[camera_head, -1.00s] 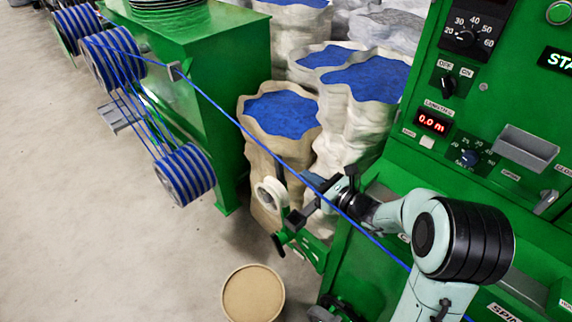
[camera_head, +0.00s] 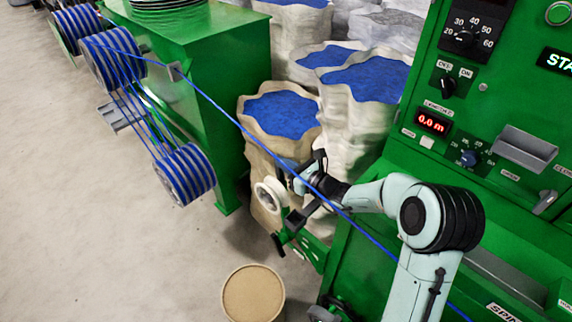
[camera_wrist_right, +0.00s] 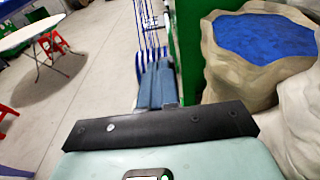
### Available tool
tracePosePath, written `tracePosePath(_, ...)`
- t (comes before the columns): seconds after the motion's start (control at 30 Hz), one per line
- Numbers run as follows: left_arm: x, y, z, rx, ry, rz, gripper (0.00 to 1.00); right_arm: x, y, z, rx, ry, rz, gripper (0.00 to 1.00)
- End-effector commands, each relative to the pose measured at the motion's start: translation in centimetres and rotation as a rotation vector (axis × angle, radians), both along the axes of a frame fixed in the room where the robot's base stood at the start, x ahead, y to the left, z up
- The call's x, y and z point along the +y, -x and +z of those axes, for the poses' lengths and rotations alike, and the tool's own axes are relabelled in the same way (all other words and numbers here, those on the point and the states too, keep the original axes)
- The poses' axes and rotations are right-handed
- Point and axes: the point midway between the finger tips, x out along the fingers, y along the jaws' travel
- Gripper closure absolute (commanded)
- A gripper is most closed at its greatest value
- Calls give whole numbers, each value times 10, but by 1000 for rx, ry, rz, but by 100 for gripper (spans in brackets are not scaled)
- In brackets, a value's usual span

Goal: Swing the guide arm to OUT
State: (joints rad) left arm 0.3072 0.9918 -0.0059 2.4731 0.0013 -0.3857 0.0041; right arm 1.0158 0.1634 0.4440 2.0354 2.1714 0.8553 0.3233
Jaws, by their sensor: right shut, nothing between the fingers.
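The guide arm (camera_head: 312,249) is a green bar low on the machine's left side, with a white grooved wheel (camera_head: 268,196) at its upper end and a dark handle near its lower left end. My right gripper (camera_head: 299,186) is shut and empty, just right of the wheel in the head view. I cannot tell whether it touches the wheel or the arm. My left gripper is not in view.
Sacks of blue granules (camera_head: 280,112) stand behind the wheel. A round tan-topped drum (camera_head: 252,294) stands on the floor below it. The green control panel (camera_head: 480,110) fills the right. Striped cable reels (camera_head: 185,175) hang at left.

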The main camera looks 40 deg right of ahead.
Motion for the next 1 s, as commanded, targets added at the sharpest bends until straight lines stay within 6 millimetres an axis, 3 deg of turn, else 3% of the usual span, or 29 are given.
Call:
tracePosePath(0.27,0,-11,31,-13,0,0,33,7,-59,1,139,8,9,100)
tracePosePath(0.5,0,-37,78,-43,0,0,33,12,-119,-11,298,21,7,100)
tracePosePath(0.6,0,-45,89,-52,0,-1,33,13,-139,-21,334,26,5,100)
tracePosePath(0.8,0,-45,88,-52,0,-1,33,15,-163,-40,344,29,1,100)
tracePosePath(1.0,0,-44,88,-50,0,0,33,15,-167,-45,347,29,1,100)
